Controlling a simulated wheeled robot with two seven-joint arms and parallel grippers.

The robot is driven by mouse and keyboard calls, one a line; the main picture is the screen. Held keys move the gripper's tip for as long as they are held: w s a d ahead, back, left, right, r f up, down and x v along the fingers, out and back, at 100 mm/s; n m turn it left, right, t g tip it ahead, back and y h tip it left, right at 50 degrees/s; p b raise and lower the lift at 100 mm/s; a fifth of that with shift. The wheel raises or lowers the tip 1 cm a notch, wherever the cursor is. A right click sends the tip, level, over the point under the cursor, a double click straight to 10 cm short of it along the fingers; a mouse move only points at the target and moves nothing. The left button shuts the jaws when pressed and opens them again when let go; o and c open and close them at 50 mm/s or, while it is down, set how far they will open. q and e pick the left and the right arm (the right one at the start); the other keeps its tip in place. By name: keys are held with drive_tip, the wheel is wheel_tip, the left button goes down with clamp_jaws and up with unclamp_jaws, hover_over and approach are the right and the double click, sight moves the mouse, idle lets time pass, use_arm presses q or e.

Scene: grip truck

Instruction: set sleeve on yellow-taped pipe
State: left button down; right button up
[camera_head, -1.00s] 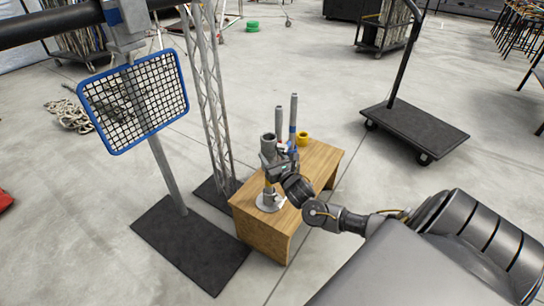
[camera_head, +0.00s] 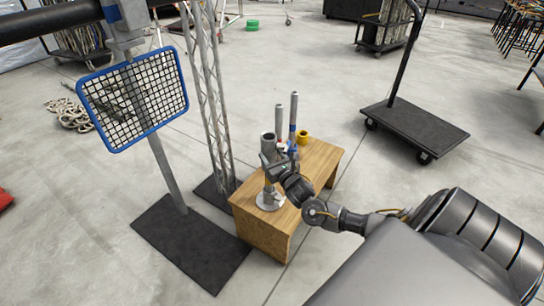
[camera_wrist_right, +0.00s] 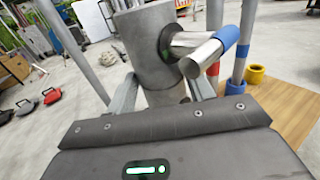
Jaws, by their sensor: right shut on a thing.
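The sleeve is a grey tube (camera_head: 268,143) with an open top and a side stub; it shows large in the right wrist view (camera_wrist_right: 150,45). The stub holds a shiny rod with a blue end (camera_wrist_right: 228,37). My right gripper (camera_head: 272,165) is shut on the sleeve, its fingers either side of it in the wrist view. The sleeve stands roughly upright above a grey pipe with a round base flange (camera_head: 269,201). Whether it is around that pipe, I cannot tell. No yellow tape shows; the gripper hides part of the pipe. My left gripper is not in view.
The pipe stands on a wooden box (camera_head: 262,232). Behind the sleeve are upright pipes (camera_head: 293,115) with red and blue bands, and a yellow ring (camera_head: 303,136). A blue-framed mesh panel (camera_head: 135,98) and a lattice tower (camera_head: 208,95) stand left. A flat cart (camera_head: 415,128) stands right.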

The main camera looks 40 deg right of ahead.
drive_tip(key=shift+f, duration=0.2)
drive_tip(key=o, duration=1.3)
drive_tip(key=shift+o, duration=0.9)
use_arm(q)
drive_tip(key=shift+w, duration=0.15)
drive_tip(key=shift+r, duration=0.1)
use_arm(e)
drive_tip(key=shift+f, duration=0.15)
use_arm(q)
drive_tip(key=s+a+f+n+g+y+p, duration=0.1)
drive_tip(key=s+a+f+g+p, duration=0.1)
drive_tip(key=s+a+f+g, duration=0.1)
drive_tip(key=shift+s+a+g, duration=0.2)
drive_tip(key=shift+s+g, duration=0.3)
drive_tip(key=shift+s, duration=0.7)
use_arm(e)
drive_tip(key=v, duration=1.1)
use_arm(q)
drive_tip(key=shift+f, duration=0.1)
use_arm(e)
drive_tip(key=shift+w, duration=0.1)
